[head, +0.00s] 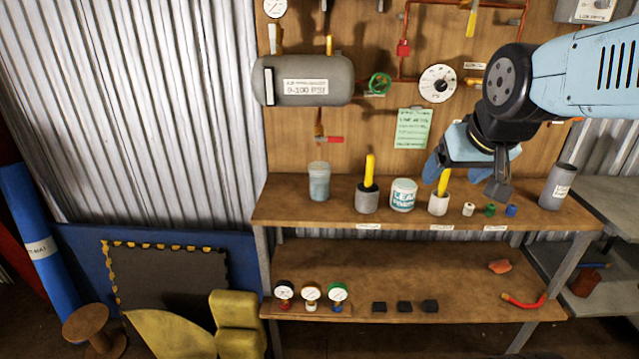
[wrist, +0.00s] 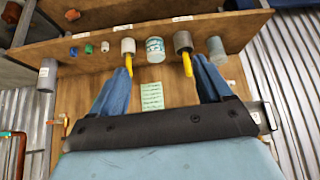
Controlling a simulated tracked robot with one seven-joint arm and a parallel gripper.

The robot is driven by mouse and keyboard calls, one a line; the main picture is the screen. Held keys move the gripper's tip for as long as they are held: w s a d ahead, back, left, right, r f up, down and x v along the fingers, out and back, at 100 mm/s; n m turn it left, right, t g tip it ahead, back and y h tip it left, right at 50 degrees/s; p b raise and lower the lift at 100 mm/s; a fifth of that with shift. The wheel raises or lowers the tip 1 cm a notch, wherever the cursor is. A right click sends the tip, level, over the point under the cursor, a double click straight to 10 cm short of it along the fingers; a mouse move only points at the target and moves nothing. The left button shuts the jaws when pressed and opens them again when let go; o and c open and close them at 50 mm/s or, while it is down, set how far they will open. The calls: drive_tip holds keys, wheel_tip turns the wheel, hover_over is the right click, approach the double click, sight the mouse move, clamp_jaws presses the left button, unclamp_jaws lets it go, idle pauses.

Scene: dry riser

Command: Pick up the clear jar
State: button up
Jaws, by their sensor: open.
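The clear jar (head: 319,182) stands upright at the left end of the upper shelf, with greyish-blue contents. It also shows in the wrist view (wrist: 216,50), just beyond the tip of the right-hand finger. My gripper (head: 472,165) is open and empty, in front of the backboard and to the right of the jar in the head view. In the wrist view my gripper (wrist: 163,75) has its two blue fingers spread wide, with nothing between them. In the head view it partly covers the top of a yellow-handled tool.
On the upper shelf (head: 290,208), right of the jar, stand a grey cup with a yellow handle (head: 367,195), a labelled white tub (head: 403,195), a pale cup (head: 438,204), small fittings and a grey canister (head: 556,187). A grey tank (head: 310,80) hangs above the jar.

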drive_tip(key=o, duration=0.4)
drive_tip(key=w+a+f, duration=0.1)
drive_tip(key=w, duration=0.3)
drive_tip(key=w+a+f+t, duration=0.1)
drive_tip(key=w, duration=0.2)
drive_tip(key=w+a+f+n+t+y, duration=0.1)
drive_tip(key=w+a, duration=0.1)
drive_tip(key=w, duration=0.2)
drive_tip(key=shift+w, duration=0.35)
drive_tip(key=shift+c, duration=0.2)
drive_tip(key=n+t+y, duration=0.1)
drive_tip(key=t+y, duration=0.1)
drive_tip(key=t, duration=0.3)
approach(322, 175)
drive_tip(key=d+r, duration=0.4)
drive_tip(key=d, duration=0.2)
drive_tip(key=a+f+t+y, duration=0.2)
drive_tip(key=a+f+t, duration=0.2)
drive_tip(key=a+f, duration=0.25)
drive_tip(key=shift+n, duration=0.4)
drive_tip(key=x, duration=0.5)
drive_tip(key=d+f+x, duration=0.1)
drive_tip(key=x, duration=0.2)
drive_tip(key=shift+w, duration=0.4)
drive_tip(key=shift+x, duration=2.6)
